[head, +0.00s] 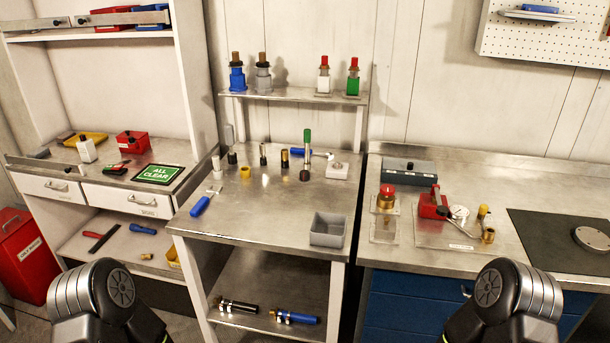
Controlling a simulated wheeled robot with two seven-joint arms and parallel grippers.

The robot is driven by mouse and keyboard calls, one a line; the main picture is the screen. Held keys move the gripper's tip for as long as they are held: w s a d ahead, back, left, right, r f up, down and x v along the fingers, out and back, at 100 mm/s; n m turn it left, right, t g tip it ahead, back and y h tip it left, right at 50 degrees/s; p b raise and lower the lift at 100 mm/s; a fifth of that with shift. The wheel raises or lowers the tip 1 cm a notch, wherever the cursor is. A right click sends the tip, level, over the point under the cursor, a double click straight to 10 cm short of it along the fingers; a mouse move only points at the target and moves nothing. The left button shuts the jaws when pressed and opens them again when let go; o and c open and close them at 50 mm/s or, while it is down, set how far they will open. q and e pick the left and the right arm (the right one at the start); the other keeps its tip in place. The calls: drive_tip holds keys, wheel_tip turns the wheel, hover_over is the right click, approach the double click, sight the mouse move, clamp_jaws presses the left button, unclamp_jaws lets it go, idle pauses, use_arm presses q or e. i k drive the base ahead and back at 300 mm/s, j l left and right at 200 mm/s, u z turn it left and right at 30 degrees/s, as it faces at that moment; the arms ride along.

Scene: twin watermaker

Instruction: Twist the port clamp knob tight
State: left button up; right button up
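On the right bench a brass fitting with a red knob on top (387,192) stands upright on a clear block. Beside it, a red clamp-like block with a dark lever (432,206) sits on a thin plate (430,238) with a small label too small to read. A white round part (459,212) and a brass fitting with a yellow top (487,226) are on the same plate. I cannot tell which of these is the port clamp knob or how tight it is. Neither of my grippers is in view; only upper arm links show at the bottom edge.
The middle table (250,225) holds several small cylinders, a blue-handled tool (205,200) and a grey bin (328,231). A grey box (407,172) and a dark plate (555,240) lie on the right bench. Its front strip is clear.

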sight(304, 174)
drive_tip(key=i+j, duration=0.1)
drive_tip(key=j, duration=0.35)
drive_tip(key=i+j, duration=0.15)
drive_tip(key=j, duration=0.3)
drive_tip(key=i+j, duration=0.1)
drive_tip(key=j, duration=0.35)
drive_tip(key=j+z, duration=0.15)
drive_tip(key=z, duration=1.2)
